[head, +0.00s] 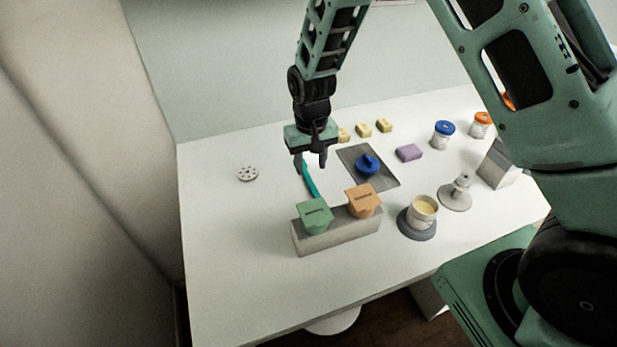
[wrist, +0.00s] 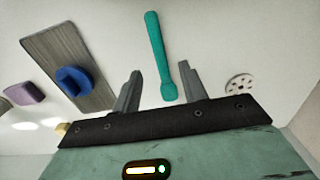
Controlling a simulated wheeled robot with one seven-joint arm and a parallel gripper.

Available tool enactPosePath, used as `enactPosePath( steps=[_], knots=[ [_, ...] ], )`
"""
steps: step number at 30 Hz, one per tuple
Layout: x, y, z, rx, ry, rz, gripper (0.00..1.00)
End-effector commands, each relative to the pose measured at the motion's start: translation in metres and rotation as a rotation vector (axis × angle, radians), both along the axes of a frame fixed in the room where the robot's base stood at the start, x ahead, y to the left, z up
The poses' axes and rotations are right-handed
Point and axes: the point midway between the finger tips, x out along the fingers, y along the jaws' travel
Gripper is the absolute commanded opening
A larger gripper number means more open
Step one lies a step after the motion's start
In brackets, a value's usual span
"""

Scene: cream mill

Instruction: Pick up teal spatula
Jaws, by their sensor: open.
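The teal spatula (head: 311,181) lies on the white table, behind the grey block with the green and orange pieces. In the wrist view the spatula (wrist: 158,52) runs lengthwise, with its wider end between the finger lines. My gripper (head: 311,164) is above the spatula's far end in the head view, and it hides part of that end. In the wrist view my gripper (wrist: 160,82) is open, one finger on each side of the spatula and apart from it. Nothing is held.
A grey block (head: 338,234) carries a green piece (head: 315,214) and an orange piece (head: 363,201). Right of the spatula is a dark mat (head: 384,181) with a blue knobbed thing (head: 367,165). A pale perforated disc (head: 248,174) lies left. The table's front left is clear.

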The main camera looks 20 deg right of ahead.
Motion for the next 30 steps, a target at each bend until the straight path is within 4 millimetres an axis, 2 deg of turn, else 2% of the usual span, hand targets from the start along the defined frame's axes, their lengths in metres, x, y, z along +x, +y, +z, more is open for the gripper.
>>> enactPosePath(
  steps=[5, 16, 25, 26, 30],
  knots=[
    [0.0, 0.0, -0.008, 0.0, 0.001, 0.0, 0.43],
    [0.0, 0.0, -0.051, 0.0, 0.001, 0.0, 0.43],
    [0.0, 0.0, -0.057, 0.001, -0.001, 0.0, 0.43],
    [0.0, 0.0, -0.057, 0.001, -0.001, 0.0, 0.4],
    [0.0, 0.0, -0.057, 0.001, -0.001, 0.0, 0.01]
  ],
)
